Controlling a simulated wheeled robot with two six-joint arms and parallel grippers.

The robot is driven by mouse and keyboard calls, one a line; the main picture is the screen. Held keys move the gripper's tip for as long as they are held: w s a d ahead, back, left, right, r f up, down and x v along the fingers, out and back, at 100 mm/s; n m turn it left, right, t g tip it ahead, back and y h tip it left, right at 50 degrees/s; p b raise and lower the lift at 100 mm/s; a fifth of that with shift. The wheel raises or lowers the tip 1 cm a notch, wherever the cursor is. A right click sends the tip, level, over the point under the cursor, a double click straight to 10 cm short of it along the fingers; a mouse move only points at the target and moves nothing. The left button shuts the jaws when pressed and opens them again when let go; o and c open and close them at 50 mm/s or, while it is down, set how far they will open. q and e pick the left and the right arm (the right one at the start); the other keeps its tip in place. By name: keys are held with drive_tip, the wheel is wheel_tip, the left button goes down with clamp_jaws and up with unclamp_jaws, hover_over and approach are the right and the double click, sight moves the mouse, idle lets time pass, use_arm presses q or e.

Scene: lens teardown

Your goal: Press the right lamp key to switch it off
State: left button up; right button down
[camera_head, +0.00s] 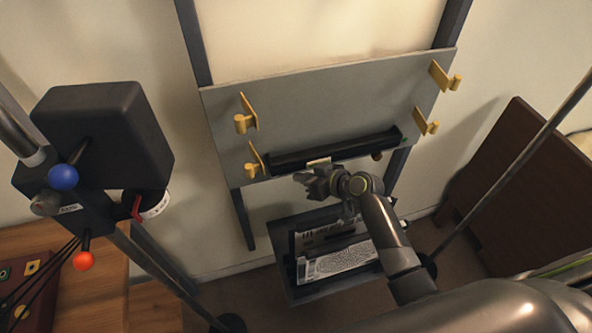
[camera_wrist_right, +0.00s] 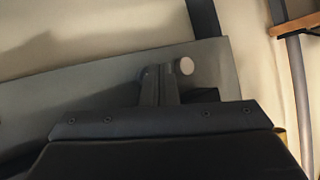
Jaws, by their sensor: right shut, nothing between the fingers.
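A grey panel (camera_head: 330,85) stands upright at the back, with a long black bar (camera_head: 285,163) along its lower edge. A small cream block (camera_head: 318,162) shows at the bar's lower edge, and a small brownish round knob (camera_head: 377,156) shows further right. My right gripper (camera_head: 308,180) is shut and empty, just below the cream block; contact cannot be told. In the right wrist view its shut fingers (camera_wrist_right: 160,84) are beside a pale round disc (camera_wrist_right: 187,66) in front of the grey panel (camera_wrist_right: 75,90). I cannot tell which piece is the right lamp key. My left gripper is out of view.
Yellow hooks (camera_head: 248,113) stick out from the panel on both sides. Below my right gripper is a dark tray (camera_head: 290,285) with printed sheets (camera_head: 340,262). A stand with a black box (camera_head: 105,130) is at left; a brown board (camera_head: 520,180) is at right.

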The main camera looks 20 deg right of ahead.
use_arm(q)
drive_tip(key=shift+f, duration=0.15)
use_arm(e)
drive_tip(key=shift+w, duration=0.2)
use_arm(q)
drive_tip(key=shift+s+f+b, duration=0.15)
drive_tip(key=shift+b, duration=0.15)
use_arm(e)
drive_tip(key=shift+w+r, duration=0.25)
drive_tip(key=shift+r, duration=0.2)
idle(0.4)
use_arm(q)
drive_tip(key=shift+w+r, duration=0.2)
use_arm(e)
drive_tip(key=shift+s+f, duration=0.2)
drive_tip(key=shift+s, duration=0.1)
use_arm(q)
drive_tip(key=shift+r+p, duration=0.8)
drive_tip(key=shift+p, duration=0.2)
use_arm(e)
drive_tip(key=s, duration=0.6)
drive_tip(key=shift+s+f, duration=0.15)
drive_tip(key=shift+f, duration=0.1)
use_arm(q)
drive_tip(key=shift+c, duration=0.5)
use_arm(e)
drive_tip(key=shift+d, duration=0.1)
